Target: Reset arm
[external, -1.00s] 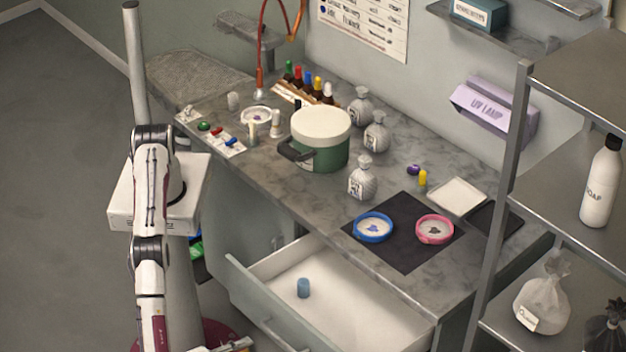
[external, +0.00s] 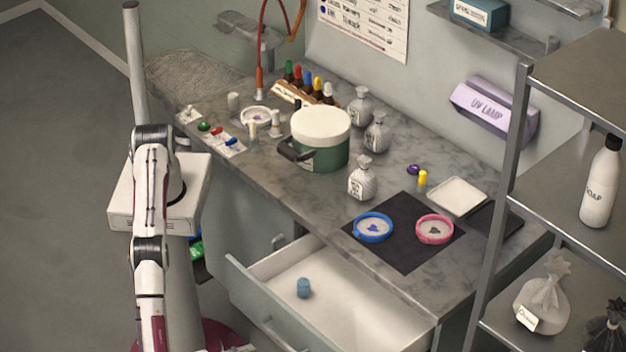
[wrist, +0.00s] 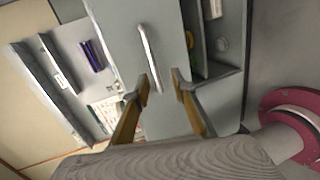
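My gripper (wrist: 162,88) shows in the wrist view with its two tan fingers spread apart and nothing between them. Beyond the fingers is a grey cabinet front with a long light handle (wrist: 150,55).
An open drawer (external: 375,313) juts from the bench and holds a blue cylinder (external: 303,288). On the bench top (external: 290,205) stand a green pot (external: 322,155), several grey bottles and two ringed dishes. Metal shelves (external: 512,150) stand at the right. The floor at the left is clear.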

